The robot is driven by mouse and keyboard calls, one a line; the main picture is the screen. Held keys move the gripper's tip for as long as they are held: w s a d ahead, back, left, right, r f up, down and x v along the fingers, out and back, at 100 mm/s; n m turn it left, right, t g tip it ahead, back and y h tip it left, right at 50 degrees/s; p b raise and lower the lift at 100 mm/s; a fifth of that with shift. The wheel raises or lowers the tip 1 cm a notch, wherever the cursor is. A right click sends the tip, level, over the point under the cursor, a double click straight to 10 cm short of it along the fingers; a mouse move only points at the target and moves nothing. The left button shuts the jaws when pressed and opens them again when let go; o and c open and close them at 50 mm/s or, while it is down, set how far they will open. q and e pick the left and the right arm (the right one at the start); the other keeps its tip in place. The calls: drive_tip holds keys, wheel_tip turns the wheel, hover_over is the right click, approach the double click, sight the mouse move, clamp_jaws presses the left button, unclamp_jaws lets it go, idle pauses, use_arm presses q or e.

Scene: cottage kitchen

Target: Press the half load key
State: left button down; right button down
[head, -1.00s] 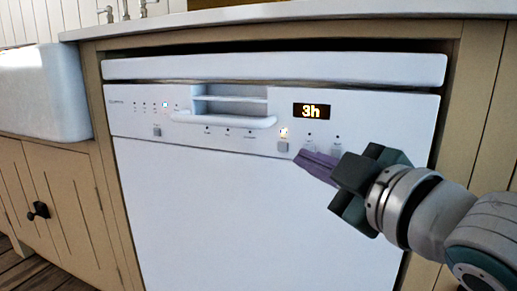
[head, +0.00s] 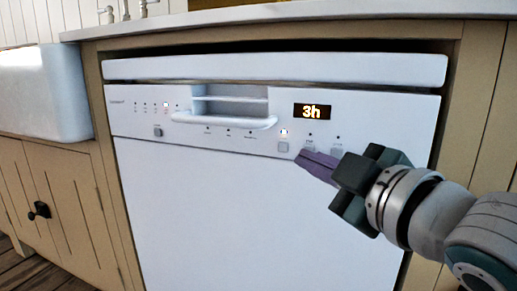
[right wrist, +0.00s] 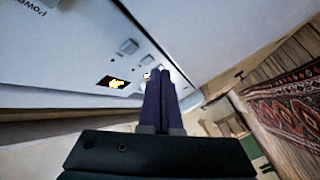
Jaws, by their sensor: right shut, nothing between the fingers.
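The white dishwasher's control panel (head: 380,118) fills the middle of the head view, with a lit display (head: 312,111) reading "3h". Below it are small grey keys: a left one (head: 283,147), a middle one (head: 309,149) and a right one (head: 337,147). Their labels are too small to read, so I cannot tell which is half load. My right gripper (head: 303,156) is shut and empty, its purple fingertips at the lower left of the middle key, partly covering it. In the right wrist view, the fingertips (right wrist: 158,72) are close to the panel; contact is unclear. My left gripper is not in view.
The handle recess (head: 228,105) and another key (head: 157,132) lie to the left on the panel. A countertop (head: 300,14) overhangs above, and a white sink (head: 40,92) is at the left. A patterned rug (right wrist: 290,108) shows in the right wrist view.

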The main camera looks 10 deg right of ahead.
drive_tip(key=shift+w+d, duration=0.2)
drive_tip(key=shift+w, duration=0.15)
drive_tip(key=shift+w+d, duration=0.1)
drive_tip(key=shift+w, duration=0.05)
idle(0.4)
drive_tip(key=shift+s+a+p, duration=0.35)
drive_tip(key=shift+s+p, duration=0.2)
drive_tip(key=s+a+p, duration=0.2)
drive_tip(key=s+a, duration=0.1)
drive_tip(key=s, duration=0.2)
drive_tip(key=shift+a, duration=0.2)
